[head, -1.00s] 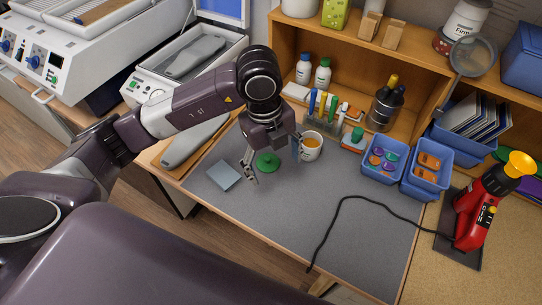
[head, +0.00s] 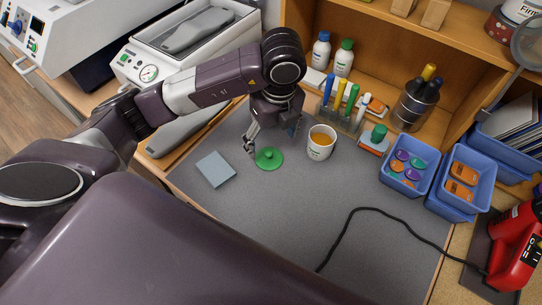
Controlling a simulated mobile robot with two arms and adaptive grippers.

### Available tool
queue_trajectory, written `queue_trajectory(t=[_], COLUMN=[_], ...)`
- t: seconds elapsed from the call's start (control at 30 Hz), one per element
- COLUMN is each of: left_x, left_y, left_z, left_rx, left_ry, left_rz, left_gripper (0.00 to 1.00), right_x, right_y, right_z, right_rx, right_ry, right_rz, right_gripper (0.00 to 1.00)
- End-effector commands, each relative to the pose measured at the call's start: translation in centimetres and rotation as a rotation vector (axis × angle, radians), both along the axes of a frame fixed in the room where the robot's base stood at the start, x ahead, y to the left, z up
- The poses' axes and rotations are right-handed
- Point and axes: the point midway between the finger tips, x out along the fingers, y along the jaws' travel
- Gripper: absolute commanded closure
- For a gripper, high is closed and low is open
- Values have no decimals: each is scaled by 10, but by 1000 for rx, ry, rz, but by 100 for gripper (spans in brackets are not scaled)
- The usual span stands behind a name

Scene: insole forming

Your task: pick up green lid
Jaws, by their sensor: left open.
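The green lid (head: 269,159) is a round disc with a small knob on top. It lies flat on the grey mat (head: 300,215). My left gripper (head: 270,140) is above and just behind the lid, pointing down, with its fingers spread and empty. One finger comes down at the lid's left edge; I cannot tell if it touches. The other finger is partly in the shade near the white mug. My right gripper does not show.
Marker pens stand in a rack (head: 345,122) behind. Blue bins (head: 409,172) are at the right. A black cable (head: 350,222) crosses the mat; the front middle is clear.

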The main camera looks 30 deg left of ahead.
Motion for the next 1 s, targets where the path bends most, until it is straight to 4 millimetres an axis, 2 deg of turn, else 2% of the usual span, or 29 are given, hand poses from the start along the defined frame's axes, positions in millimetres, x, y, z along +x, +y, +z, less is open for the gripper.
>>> queue_trajectory(t=[0.13,0.3,0.43,0.73,1.0], left_x=[0,1,3,4,4], left_y=[2,6,7,8,8], left_z=[-15,-36,-56,-63,-63], left_rx=[-1,0,0,-1,-1], left_ry=[4,7,4,0,0], left_rz=[0,1,-1,-1,-1], left_gripper=[25,25,25,25,54], right_x=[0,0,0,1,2], right_y=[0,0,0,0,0], right_z=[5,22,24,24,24], right_rx=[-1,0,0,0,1], right_ry=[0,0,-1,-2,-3], right_rz=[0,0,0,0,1], right_gripper=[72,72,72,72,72])
